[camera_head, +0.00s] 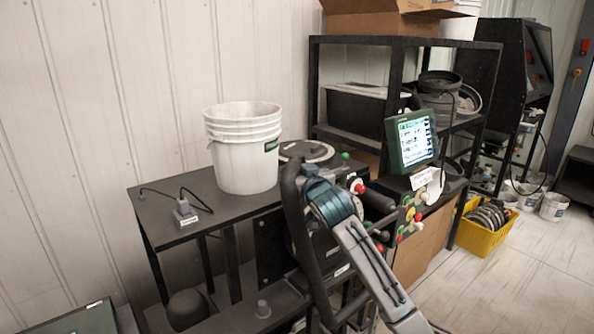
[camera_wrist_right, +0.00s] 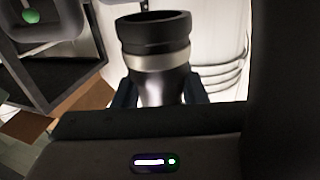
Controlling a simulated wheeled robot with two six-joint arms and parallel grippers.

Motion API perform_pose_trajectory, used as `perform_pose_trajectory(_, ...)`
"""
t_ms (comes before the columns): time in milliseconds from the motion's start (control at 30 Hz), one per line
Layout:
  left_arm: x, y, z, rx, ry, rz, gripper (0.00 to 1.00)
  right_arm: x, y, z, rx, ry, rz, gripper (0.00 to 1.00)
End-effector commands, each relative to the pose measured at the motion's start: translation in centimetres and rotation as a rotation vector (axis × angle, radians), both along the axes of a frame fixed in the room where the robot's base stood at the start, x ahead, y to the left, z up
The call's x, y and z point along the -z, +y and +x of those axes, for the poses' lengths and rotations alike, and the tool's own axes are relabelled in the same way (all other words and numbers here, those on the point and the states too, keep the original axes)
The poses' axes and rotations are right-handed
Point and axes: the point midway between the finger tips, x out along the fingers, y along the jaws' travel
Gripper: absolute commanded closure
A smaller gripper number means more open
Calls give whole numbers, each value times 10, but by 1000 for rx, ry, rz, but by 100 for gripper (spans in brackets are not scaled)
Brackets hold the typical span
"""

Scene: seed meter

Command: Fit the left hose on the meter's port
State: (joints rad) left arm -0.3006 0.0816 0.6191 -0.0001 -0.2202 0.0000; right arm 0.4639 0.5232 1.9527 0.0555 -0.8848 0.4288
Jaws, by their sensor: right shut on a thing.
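My right arm reaches in from the bottom of the head view, and its gripper (camera_head: 308,178) is beside the black hose (camera_head: 294,215). The hose arches up in front of the meter (camera_head: 270,240) and bends down toward the floor. In the right wrist view, the right gripper (camera_wrist_right: 160,94) is shut on the hose end (camera_wrist_right: 155,35), which has an open black cuff and a pale band below it. The cuff's mouth is empty. The meter's round grey lid (camera_head: 308,151) shows behind the arm. I cannot make out the port. My left gripper is not in view.
Stacked white buckets (camera_head: 243,150) stand on the black table (camera_head: 160,205), left of the hose, with a small grey cabled box (camera_head: 185,213). A lit screen (camera_head: 412,140) and a knobbed panel (camera_head: 408,215) are at the right. A yellow crate (camera_head: 482,239) sits on the floor.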

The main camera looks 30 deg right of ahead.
Motion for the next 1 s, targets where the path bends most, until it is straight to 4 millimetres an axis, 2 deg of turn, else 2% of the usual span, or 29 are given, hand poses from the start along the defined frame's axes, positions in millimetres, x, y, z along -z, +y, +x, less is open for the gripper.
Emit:
perform_pose_trajectory(100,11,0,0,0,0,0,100,11,0,0,0,-1,0,92)
perform_pose_trajectory(600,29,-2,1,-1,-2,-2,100,44,0,0,0,-1,0,92)
perform_pose_trajectory(1000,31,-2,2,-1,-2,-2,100,50,0,0,0,-3,-1,92)
